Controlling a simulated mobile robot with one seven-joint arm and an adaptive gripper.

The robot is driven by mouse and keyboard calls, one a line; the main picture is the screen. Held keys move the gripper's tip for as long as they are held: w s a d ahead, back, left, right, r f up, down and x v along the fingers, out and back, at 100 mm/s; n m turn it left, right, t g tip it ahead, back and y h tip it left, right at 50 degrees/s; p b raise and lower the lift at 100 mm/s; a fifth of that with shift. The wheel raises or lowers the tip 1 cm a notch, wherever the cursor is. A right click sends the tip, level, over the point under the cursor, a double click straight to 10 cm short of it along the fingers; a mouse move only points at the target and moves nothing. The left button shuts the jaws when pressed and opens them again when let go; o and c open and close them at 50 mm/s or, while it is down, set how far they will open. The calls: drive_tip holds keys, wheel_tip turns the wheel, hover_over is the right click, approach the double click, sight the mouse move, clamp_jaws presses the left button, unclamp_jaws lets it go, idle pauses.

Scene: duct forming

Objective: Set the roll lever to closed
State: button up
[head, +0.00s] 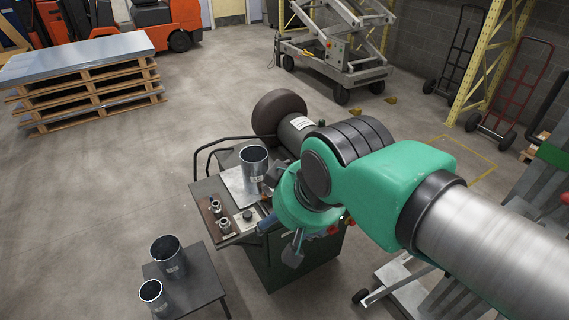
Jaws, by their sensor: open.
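A metal duct piece (253,162) stands on the machine top, with small fittings (220,216) on a brown board. Two more ducts (167,257) (153,294) stand on a low dark table (200,285). Pallets with sheet metal (80,82) are at back left. Floor at left is clear.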

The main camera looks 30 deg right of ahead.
drive_tip(key=shift+w+d+r, duration=0.1)
drive_tip(key=shift+w+r, duration=0.1)
drive_tip(key=shift+w, duration=0.1)
drive_tip(key=shift+c, duration=1.4)
drive_tip(key=w+d+r+m+g+p, duration=0.1)
drive_tip(key=w+d+m+p, duration=0.2)
drive_tip(key=w, duration=0.8)
drive_tip(key=w+d+r+m+g+p, duration=0.1)
drive_tip(key=w+d+r+m+g, duration=0.3)
drive_tip(key=w, duration=0.8)
drive_tip(key=w+d+f+m+t+p, duration=0.15)
drive_tip(key=w+d, duration=0.35)
drive_tip(key=w, duration=0.6)
drive_tip(key=w+d+f+m+g+p, duration=0.1)
drive_tip(key=w+d+f+m+p, duration=0.15)
drive_tip(key=w+d+f, duration=0.3)
drive_tip(key=w+d+f+m+g+p, duration=0.1)
drive_tip(key=w+d+f+m+g, duration=0.2)
drive_tip(key=w, duration=0.4)
drive_tip(key=w+d+f+m+p, duration=0.1)
drive_tip(key=w+d+f+m, duration=0.1)
drive_tip(key=d+f, duration=0.3)
drive_tip(key=w+d+f+m+p, duration=0.1)
drive_tip(key=w+d+f, duration=0.4)
drive_tip(key=f, duration=0.8)
drive_tip(key=shift+d+f+m+p, duration=0.15)
drive_tip(key=shift+f+m+p, duration=0.2)
drive_tip(key=shift+m, duration=0.15)
drive_tip(key=shift+s+f, duration=0.1)
drive_tip(key=shift+f, duration=0.05)
